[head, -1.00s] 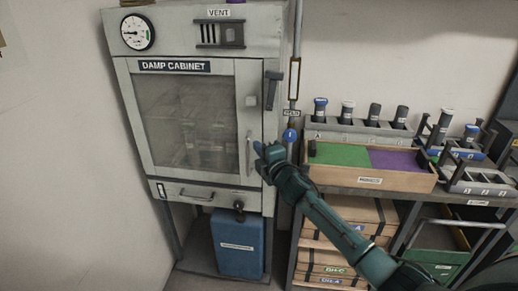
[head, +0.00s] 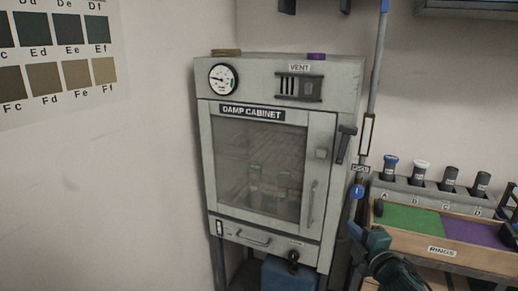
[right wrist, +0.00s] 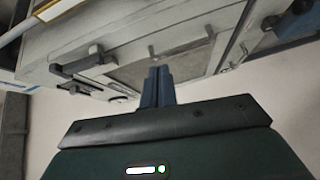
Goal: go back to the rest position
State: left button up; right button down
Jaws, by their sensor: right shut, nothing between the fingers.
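My right gripper (head: 354,231) is at the lower right of the head view, in front of the gap between the damp cabinet (head: 216,150) and the rings tray (head: 440,252). In the right wrist view its two fingers (right wrist: 157,75) are together with nothing between them. The fingers point toward the cabinet front, which appears tilted there. The gripper looks apart from the cabinet handle. The cabinet's glazed door (head: 262,212) is shut. My left gripper is not in view.
A dark lever (head: 345,145) and an upright pipe (head: 375,80) stand at the cabinet's right side. A rack (head: 405,187) with several capped vials stands behind the green and purple tray. A blue container (head: 285,275) is below the cabinet.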

pick_arm(q)
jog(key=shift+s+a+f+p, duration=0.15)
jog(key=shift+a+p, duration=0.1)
jog(key=shift+p, duration=0.2)
pick_arm(e)
jog(key=s+a+f+m+g, duration=0.2)
jog(key=s+a+f+m, duration=0.3)
jog(key=s, duration=0.4)
jog(key=s+a+f+m+g, duration=0.2)
jog(key=s+a+f+m, duration=0.3)
jog(key=s, duration=0.5)
jog(key=s+a+f+m+g+y, duration=0.1)
jog(key=s+a+f+m, duration=0.4)
jog(key=s, duration=0.5)
notch_tip(320, 180, down, 2)
jog(key=shift+s+f+g, duration=0.15)
jog(key=shift+f+g, duration=0.05)
jog(key=shift+g, duration=0.6)
